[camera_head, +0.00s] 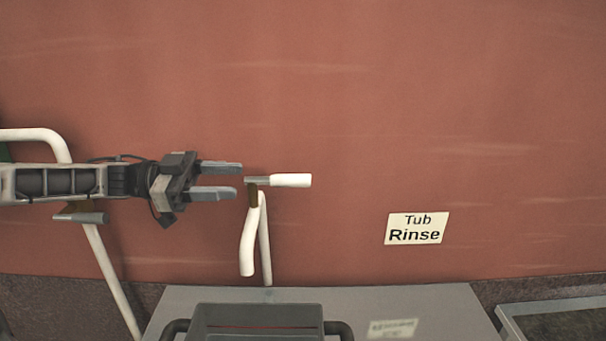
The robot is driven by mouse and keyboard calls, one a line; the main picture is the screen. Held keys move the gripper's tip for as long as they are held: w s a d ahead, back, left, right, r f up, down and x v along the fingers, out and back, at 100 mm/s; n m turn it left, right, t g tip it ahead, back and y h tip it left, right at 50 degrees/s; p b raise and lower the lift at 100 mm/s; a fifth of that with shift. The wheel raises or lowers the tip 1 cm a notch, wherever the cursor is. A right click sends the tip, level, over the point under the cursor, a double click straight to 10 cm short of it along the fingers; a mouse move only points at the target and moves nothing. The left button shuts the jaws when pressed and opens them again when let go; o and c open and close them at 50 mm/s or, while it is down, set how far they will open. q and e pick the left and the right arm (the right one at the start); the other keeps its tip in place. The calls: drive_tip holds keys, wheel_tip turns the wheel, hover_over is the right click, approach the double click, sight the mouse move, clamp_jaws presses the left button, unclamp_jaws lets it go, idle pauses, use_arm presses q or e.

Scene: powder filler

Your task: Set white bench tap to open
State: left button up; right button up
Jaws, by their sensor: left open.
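A white tap (247,245) with a downward-curved spout stands upright in front of the red wall, above the grey bench. Its lever has a grey stem and a white grip (291,180) that points right, roughly level. My left gripper (241,181) comes in from the left. It is open and empty, its two grey fingers pointing right and ending just left of the lever's stem. Whether a finger touches the tap, I cannot tell. A second white pipe tap (40,135) with a grey lever is at the far left, partly hidden by my left arm. My right gripper is out of view.
A sign reading "Tub Rinse" (416,229) is on the red wall (450,90) to the right. A grey surface (430,302) with a small label lies below the tap. The space right of the lever is clear.

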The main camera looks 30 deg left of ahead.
sight(297, 181)
use_arm(q)
drive_tip(key=p+x, duration=0.2)
drive_tip(key=x, duration=0.9)
drive_tip(key=shift+w+d, duration=0.2)
drive_tip(key=shift+d, duration=0.1)
drive_tip(key=shift+w+d+p, duration=0.3)
drive_tip(key=shift+d+p, duration=0.05)
drive_tip(key=shift+d, duration=0.15)
drive_tip(key=shift+f, duration=0.1)
clamp_jaws()
